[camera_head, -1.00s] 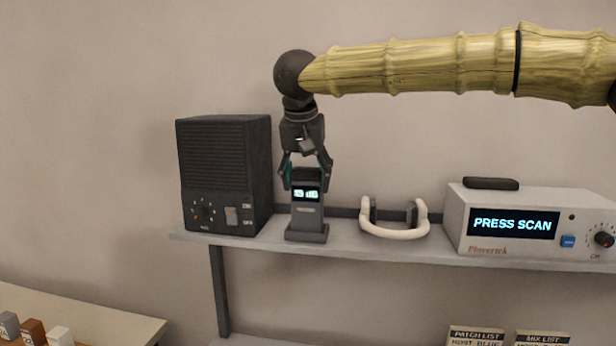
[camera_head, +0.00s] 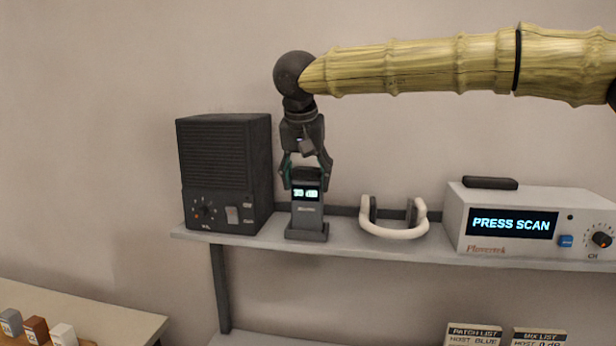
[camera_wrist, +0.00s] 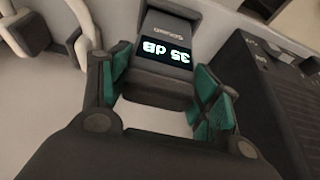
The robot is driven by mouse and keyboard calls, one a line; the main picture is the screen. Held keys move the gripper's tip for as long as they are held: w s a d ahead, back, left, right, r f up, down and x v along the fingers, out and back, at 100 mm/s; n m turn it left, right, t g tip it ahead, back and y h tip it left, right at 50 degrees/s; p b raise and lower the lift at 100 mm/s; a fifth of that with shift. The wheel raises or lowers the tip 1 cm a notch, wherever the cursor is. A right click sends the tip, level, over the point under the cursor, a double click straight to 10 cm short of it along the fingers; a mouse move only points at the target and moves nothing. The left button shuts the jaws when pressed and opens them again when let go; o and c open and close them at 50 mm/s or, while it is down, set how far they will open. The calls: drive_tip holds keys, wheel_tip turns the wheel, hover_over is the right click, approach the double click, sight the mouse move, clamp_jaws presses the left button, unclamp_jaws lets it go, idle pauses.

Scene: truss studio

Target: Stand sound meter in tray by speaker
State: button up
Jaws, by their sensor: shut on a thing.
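The sound meter (camera_head: 307,214) is a dark grey upright block with a lit display.
White headphones (camera_head: 394,231) lie just right of the tray on the grey shelf (camera_head: 345,245). A white scanner unit (camera_head: 510,222) reading PRESS SCAN stands further right. A lower table (camera_head: 90,305) with small blocks is at bottom left; cards (camera_head: 475,336) stand below the shelf.

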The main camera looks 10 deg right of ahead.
drive_tip(key=shift+f, duration=0.55)
drive_tip(key=o, duration=1.2)
drive_tip(key=shift+p+v, duration=5.45)
drive_tip(key=shift+v, duration=0.05)
